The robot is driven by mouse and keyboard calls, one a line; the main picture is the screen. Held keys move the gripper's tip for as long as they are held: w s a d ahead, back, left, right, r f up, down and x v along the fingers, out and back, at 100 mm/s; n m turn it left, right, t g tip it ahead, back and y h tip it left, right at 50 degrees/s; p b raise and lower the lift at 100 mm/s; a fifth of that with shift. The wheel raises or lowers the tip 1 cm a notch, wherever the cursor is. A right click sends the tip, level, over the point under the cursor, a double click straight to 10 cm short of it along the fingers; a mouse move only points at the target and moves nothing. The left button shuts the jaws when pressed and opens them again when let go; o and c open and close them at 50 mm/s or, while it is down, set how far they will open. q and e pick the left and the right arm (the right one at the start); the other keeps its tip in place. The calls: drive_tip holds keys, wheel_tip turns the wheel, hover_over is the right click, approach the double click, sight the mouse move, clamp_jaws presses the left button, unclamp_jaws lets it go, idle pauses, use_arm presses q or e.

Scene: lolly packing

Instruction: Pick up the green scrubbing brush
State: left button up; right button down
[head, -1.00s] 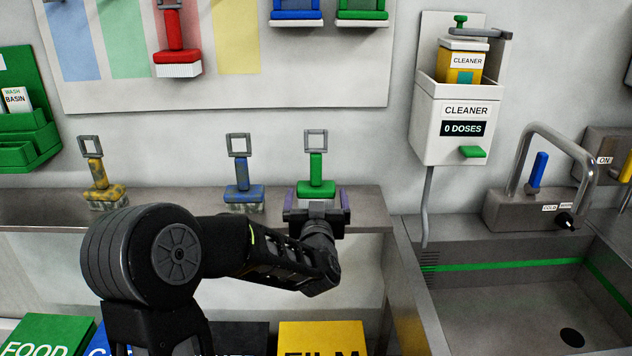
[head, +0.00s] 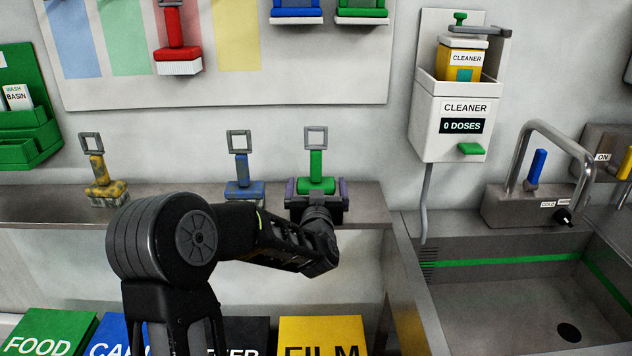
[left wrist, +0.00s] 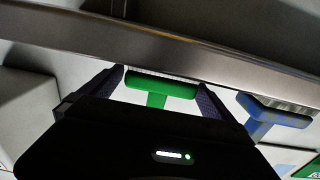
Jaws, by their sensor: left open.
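The green scrubbing brush (head: 316,166) stands upright on the metal shelf, with its grey loop at the top. My left gripper (head: 316,192) is open, with one finger on each side of the brush's green block. In the left wrist view the green brush (left wrist: 158,88) lies between the two spread fingers of the left gripper (left wrist: 158,82). A gap shows beside the block, at least on the left finger's side. The brush's lower part is partly hidden by the gripper in the head view. My right gripper is not in view.
A blue brush (head: 243,188) stands on the shelf (head: 50,205) just left of my gripper, and a yellow, stained brush (head: 102,185) farther left. The cleaner dispenser (head: 450,125) hangs on the wall at right, above the sink (head: 490,310). Labelled bins (head: 320,325) sit below.

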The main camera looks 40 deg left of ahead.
sight(316, 177)
use_arm(q)
drive_tip(key=p+x, duration=0.1)
drive_tip(key=x, duration=0.3)
drive_tip(key=shift+w+a, duration=0.1)
idle(0.4)
drive_tip(key=c, duration=1.4)
